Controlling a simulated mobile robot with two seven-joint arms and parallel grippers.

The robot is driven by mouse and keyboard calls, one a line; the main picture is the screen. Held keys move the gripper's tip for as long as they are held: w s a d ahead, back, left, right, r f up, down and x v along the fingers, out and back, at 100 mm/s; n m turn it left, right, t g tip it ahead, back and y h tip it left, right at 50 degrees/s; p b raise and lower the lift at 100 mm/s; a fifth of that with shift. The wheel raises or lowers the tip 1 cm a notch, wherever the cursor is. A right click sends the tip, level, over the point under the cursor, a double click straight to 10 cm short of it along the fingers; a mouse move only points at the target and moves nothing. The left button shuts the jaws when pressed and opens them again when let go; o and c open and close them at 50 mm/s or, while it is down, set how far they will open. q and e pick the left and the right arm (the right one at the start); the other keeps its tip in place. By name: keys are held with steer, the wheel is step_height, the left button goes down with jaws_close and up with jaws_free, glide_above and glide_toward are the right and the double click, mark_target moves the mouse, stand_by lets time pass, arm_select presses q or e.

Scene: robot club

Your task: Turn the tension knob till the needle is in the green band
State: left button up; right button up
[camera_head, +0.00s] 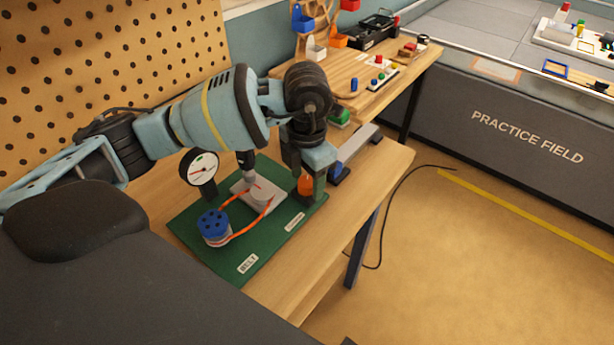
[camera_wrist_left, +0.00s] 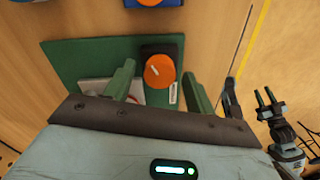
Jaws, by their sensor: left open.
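The tension knob, orange with a pale pointer mark, shows in the left wrist view (camera_wrist_left: 158,73) on a dark base. In the head view the knob (camera_head: 305,186) is partly hidden by my left gripper (camera_head: 307,182). In the left wrist view the fingers of my left gripper (camera_wrist_left: 159,88) are apart, one to each side of the knob, with visible gaps. The round white gauge (camera_head: 201,169) has a small green band near its top; its thin needle is too small to read surely. My right gripper (camera_wrist_left: 268,104) is at the right of the wrist view, its fingers apart.
A green board (camera_head: 225,262) carries a blue pulley (camera_head: 213,225), an orange belt (camera_head: 246,229) and a grey plate. A pegboard (camera_head: 60,60) stands behind at left. A second bench (camera_head: 366,97) holds parts. The bench front is clear.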

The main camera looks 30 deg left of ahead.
arm_select(q)
steer(key=shift+f, duration=0.2)
arm_select(e)
steer(key=shift+w, duration=0.15)
arm_select(q)
steer(key=c, duration=1)
steer(key=shift+o, duration=0.2)
steer(key=m, duration=0.3)
steer(key=shift+m, duration=0.4)
steer(key=m+b, duration=0.1)
steer(key=m, duration=0.2)
steer(key=shift+m, duration=0.4)
steer(key=m+b, duration=0.1)
steer(key=m, duration=0.3)
steer(key=shift+m+b, duration=0.55)
steer(key=shift+m, duration=0.65)
arm_select(e)
steer(key=shift+s+a+f, duration=0.1)
steer(key=shift+s+f, duration=0.25)
steer(key=shift+f, duration=0.45)
steer(key=shift+s+a+f, duration=0.1)
steer(key=shift+s+f, duration=0.25)
steer(key=shift+f, duration=0.45)
